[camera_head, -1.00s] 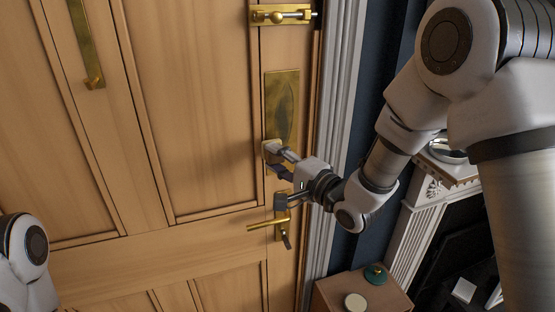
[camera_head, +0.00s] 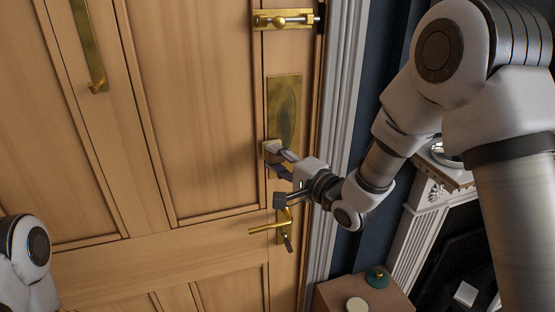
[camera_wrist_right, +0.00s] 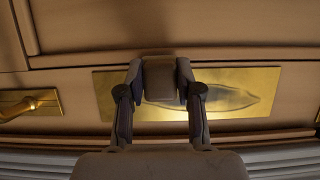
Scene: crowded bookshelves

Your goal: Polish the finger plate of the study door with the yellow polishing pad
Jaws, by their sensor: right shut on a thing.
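The brass finger plate (camera_head: 284,105) is fixed upright near the right edge of the wooden door (camera_head: 195,110). It also shows in the right wrist view (camera_wrist_right: 250,85), with a long dark smudge on it. My right gripper (camera_head: 277,175) is at the plate's lower end, above the door handle. In the right wrist view its fingers (camera_wrist_right: 160,85) are shut on a blocky pad (camera_wrist_right: 160,78), which looks grey-brown in this light. The pad overlaps the plate near the smudge's left end; whether it touches is hard to tell. My left gripper is out of view.
A brass lever handle (camera_head: 268,228) sticks out just below my right gripper. A brass bolt (camera_head: 285,19) is above the plate, and a long brass pull (camera_head: 88,45) is at left. A small cabinet (camera_head: 335,292) bears a green-topped item (camera_head: 377,278) and a pale round one (camera_head: 357,304).

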